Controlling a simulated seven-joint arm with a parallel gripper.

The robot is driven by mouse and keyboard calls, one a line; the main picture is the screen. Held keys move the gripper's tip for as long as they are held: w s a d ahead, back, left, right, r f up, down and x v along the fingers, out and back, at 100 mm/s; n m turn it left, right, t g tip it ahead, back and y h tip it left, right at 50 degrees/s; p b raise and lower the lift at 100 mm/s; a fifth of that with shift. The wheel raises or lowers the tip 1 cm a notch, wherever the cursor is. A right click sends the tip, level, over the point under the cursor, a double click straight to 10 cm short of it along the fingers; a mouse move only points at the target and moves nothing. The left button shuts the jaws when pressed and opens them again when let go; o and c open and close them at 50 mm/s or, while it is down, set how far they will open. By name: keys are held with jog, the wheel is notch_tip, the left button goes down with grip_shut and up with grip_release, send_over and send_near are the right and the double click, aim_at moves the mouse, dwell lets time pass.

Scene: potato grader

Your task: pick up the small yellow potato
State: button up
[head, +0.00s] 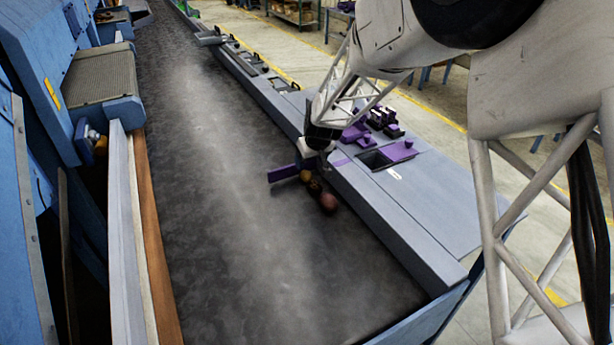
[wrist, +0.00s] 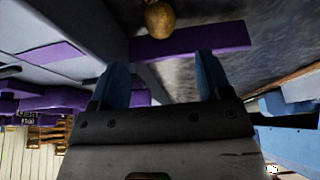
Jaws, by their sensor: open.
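A small yellow-brown potato (wrist: 159,17) shows at the top edge of the wrist view, partly over the near edge of a purple bar and beyond my fingertips. In the head view a yellowish potato (head: 305,175) lies on the dark belt close under my gripper, by the right side wall. My gripper (wrist: 160,74) is open and empty, its two blue fingers apart, pointing toward the bar and potato. In the head view its fingertips are hard to make out. I cannot tell its exact height above the belt.
A brown potato (head: 315,188) and a reddish one (head: 328,203) lie in a row beside the yellowish one. The purple bar (head: 283,173) juts over the belt (head: 220,230) from the right wall. Purple parts (head: 380,120) stand on the side ledge. The belt's middle is clear.

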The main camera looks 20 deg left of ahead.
aim_at(307, 173)
jog(key=shift+a+f, duration=0.15)
jog(key=shift+x, duration=1.3)
jog(key=shift+d+x, duration=0.1)
jog(key=shift+x, duration=0.7)
jog(key=shift+d+x, duration=0.15)
jog(key=shift+x, duration=1.65)
jog(key=shift+s, duration=0.1)
jog(key=c, duration=1)
